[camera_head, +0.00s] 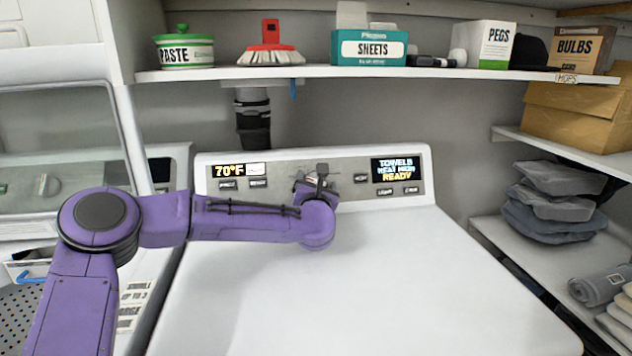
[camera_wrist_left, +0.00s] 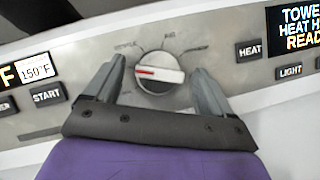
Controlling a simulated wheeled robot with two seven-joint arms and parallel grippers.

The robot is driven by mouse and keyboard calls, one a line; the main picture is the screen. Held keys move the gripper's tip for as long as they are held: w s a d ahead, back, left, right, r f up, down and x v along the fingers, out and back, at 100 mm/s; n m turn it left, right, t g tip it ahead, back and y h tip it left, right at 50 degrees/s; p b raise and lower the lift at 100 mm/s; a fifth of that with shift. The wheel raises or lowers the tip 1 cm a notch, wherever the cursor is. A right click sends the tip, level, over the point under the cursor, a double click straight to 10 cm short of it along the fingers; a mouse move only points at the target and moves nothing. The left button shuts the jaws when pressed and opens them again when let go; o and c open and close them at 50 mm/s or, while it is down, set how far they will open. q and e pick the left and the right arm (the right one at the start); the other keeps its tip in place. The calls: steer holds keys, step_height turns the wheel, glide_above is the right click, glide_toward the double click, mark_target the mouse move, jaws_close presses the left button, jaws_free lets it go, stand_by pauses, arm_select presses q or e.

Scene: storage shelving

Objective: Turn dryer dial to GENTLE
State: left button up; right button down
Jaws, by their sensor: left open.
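The dryer (camera_head: 330,270) is white, with a grey control panel along its back. In the left wrist view the dryer dial (camera_wrist_left: 160,72) is a round silver knob with a red mark at the left of its grip bar. Small labels ring it, too blurred to read. My left gripper (camera_wrist_left: 158,80) is open, with one finger at each side of the dial; I cannot tell whether they touch it. In the head view my left gripper (camera_head: 317,183) is at the middle of the panel and hides the dial. My right gripper is not in view.
The panel has a HEAT button (camera_wrist_left: 250,49), a START button (camera_wrist_left: 47,97) and a display reading TOWELS, READY (camera_head: 396,169). A shelf (camera_head: 220,74) above holds a paste tub, brush and boxes. Folded cloths (camera_head: 555,205) lie at right. The dryer top is clear.

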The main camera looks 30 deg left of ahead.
arm_select(q)
steer(key=shift+c, duration=0.3)
steer(key=c, duration=1)
steer(key=shift+o, duration=0.2)
steer(key=shift+m, duration=0.3)
steer(key=m+h+p, duration=0.1)
steer(key=m+h, duration=0.1)
steer(key=m, duration=0.1)
steer(key=shift+a+r+p, duration=0.1)
steer(key=shift+r+p, duration=0.1)
steer(key=shift+p, duration=0.2)
steer(key=shift+r+m+h+p, duration=0.1)
steer(key=shift+m+h+p, duration=0.4)
steer(key=shift+m+p, duration=0.45)
steer(key=m+h+p, duration=0.1)
steer(key=m+p, duration=0.1)
steer(key=m, duration=0.1)
steer(key=shift+a+m+p, duration=0.1)
steer(key=shift+m+p, duration=0.15)
steer(key=shift+p, duration=0.05)
steer(key=shift+m+g+h+p, duration=0.5)
steer(key=shift+m+p, duration=0.35)
steer(key=shift+m, duration=0.05)
